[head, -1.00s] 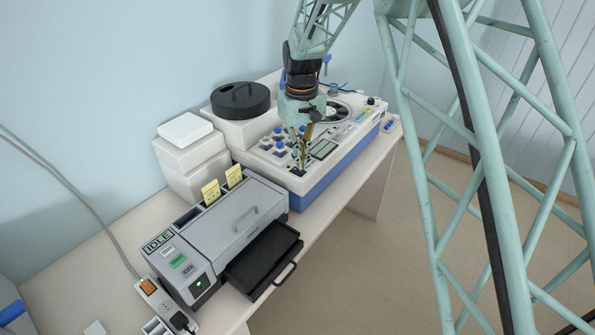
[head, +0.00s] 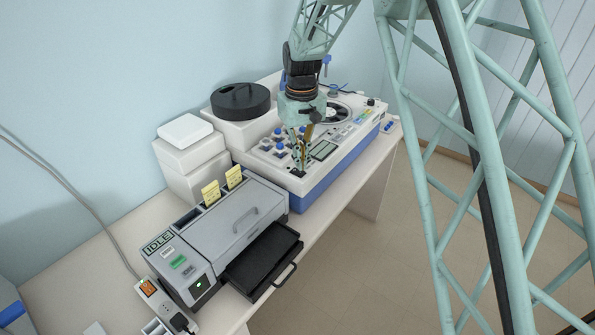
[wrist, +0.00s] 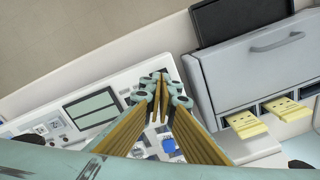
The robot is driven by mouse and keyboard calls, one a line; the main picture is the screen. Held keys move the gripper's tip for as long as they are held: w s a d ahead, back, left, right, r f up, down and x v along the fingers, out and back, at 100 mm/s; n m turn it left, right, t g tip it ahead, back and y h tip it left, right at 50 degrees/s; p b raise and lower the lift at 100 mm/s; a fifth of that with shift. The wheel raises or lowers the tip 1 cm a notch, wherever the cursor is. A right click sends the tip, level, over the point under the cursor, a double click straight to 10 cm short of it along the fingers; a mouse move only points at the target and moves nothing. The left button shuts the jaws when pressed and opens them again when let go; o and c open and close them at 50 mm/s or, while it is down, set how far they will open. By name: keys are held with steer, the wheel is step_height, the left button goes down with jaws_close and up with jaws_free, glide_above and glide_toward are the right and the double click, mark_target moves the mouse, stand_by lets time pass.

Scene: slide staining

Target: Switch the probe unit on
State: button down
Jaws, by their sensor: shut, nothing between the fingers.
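The white and blue bench unit (head: 335,178), which I take to be the probe unit, stands on the bench at the back right. Its top carries several blue knobs, a small screen (head: 322,150) and a round dial. My gripper (head: 302,168) points down over the near left corner of its panel. In the wrist view my gripper (wrist: 160,80) has its fingertips together with nothing between them, above the white panel beside the screen (wrist: 92,107). A small dark spot lies right at the fingertips in the head view. The fingers hide most of it, and I cannot tell whether they touch it.
A grey machine (head: 215,225) labelled IDLE, with a black tray (head: 262,262) pulled out and yellow cards (head: 211,194), stands close left. A power strip (head: 160,303) with an orange switch lies beside it. White boxes (head: 190,158) and a black round lid (head: 240,98) stand behind.

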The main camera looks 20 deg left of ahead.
mark_target(301, 172)
steer(key=shift+f+b, duration=0.65)
steer(key=shift+f, duration=0.5)
stand_by(1.9)
steer(key=shift+r, duration=0.15)
steer(key=shift+r+p, duration=1.5)
steer(key=shift+r, duration=1.8)
steer(key=shift+r, duration=0.1)
